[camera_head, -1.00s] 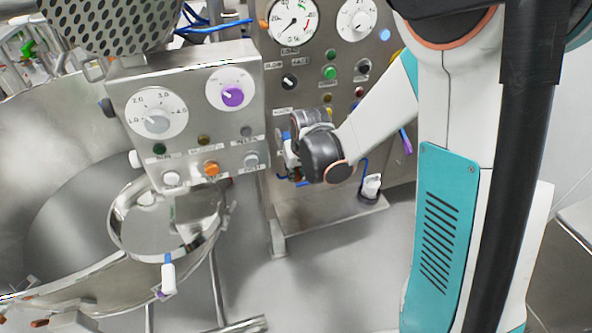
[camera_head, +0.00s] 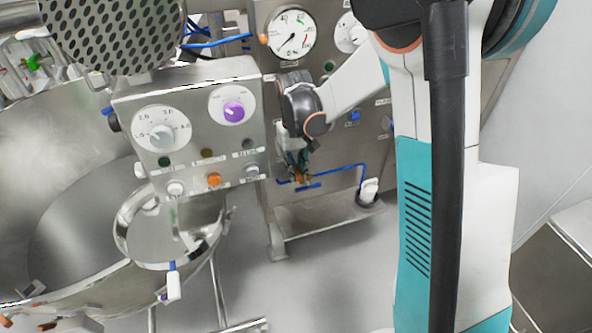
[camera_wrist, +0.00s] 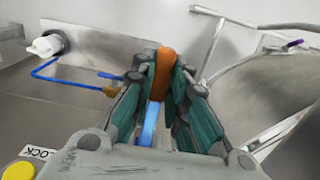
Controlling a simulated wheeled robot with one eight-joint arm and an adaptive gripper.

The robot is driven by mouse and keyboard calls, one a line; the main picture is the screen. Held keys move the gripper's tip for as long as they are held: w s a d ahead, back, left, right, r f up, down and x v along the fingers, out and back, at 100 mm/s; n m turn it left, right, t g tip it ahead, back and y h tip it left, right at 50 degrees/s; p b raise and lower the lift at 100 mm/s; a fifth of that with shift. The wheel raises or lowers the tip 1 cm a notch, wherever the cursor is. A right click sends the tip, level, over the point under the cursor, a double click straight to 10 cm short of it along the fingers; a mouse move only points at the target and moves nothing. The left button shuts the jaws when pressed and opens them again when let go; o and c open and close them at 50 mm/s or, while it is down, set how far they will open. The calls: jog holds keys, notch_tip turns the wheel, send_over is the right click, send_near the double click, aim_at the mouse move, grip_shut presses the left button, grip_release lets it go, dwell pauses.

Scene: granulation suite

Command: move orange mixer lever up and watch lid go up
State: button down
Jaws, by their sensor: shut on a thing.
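The orange lever (camera_wrist: 163,72) shows in the wrist view between the two dark green finger pads of my gripper (camera_wrist: 160,88). My gripper is shut on it, with a blue strip (camera_wrist: 150,122) showing between the pads. In the head view my gripper (camera_head: 297,168) is low on the front of the steel panel, to the right of the control box, and the lever is mostly hidden there. The mixer bowl (camera_head: 60,170) is at the left. A perforated steel part (camera_head: 115,32) hangs above the bowl; I cannot tell whether it belongs to the lid.
The control box (camera_head: 205,140) with dials and an orange button (camera_head: 214,180) stands close to the left of my gripper. A blue tube (camera_head: 335,169) runs to a white fitting (camera_head: 370,189) at the right. Open floor lies below the panel.

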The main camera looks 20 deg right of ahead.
jog(key=shift+r+g, duration=0.4)
jog(key=c, duration=1.6)
grip_release()
jog(key=shift+o, duration=0.2)
notch_tip(320, 180, up, 12)
jog(key=w, duration=0.1)
jog(key=shift+w, duration=0.35)
